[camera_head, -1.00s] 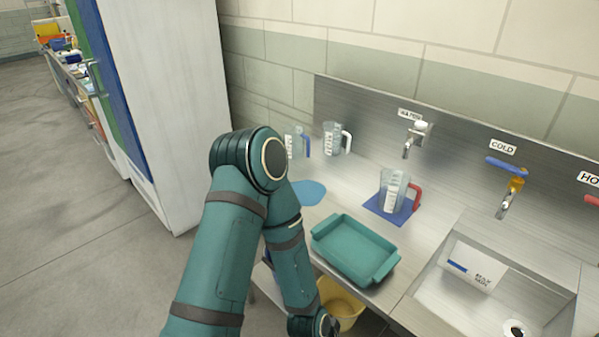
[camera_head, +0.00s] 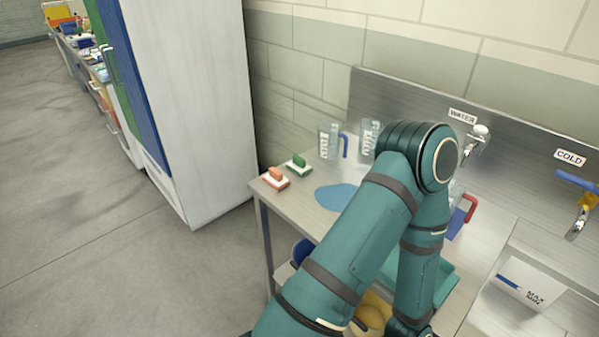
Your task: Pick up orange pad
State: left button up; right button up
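A small orange pad (camera_head: 276,178) with a pale base lies at the left front corner of the metal counter. A similar green pad (camera_head: 299,165) lies just behind it to the right. One of my arms crosses the middle of the view, with its elbow over the counter to the right of the pads. Neither gripper's fingers can be seen, and nothing touches the orange pad.
A blue round mat (camera_head: 338,196) lies right of the pads. Clear jugs (camera_head: 329,143) stand by the wall. My arm partly hides a teal tray (camera_head: 447,284). A tall white cabinet (camera_head: 205,100) stands left of the counter (camera_head: 300,212).

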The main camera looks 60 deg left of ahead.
aim_at(275, 178)
jog(key=j+z, duration=0.2)
jog(key=k+j+z, duration=0.2)
jog(key=j, duration=0.15)
jog(key=j+z, duration=0.25)
jog(key=k+j+z, duration=0.2)
jog(key=j, duration=0.25)
jog(key=k+j+z, duration=0.2)
jog(key=k+j, duration=0.45)
jog(key=k+j+z, duration=0.1)
jog(key=k+j, duration=0.15)
jog(key=j, duration=0.25)
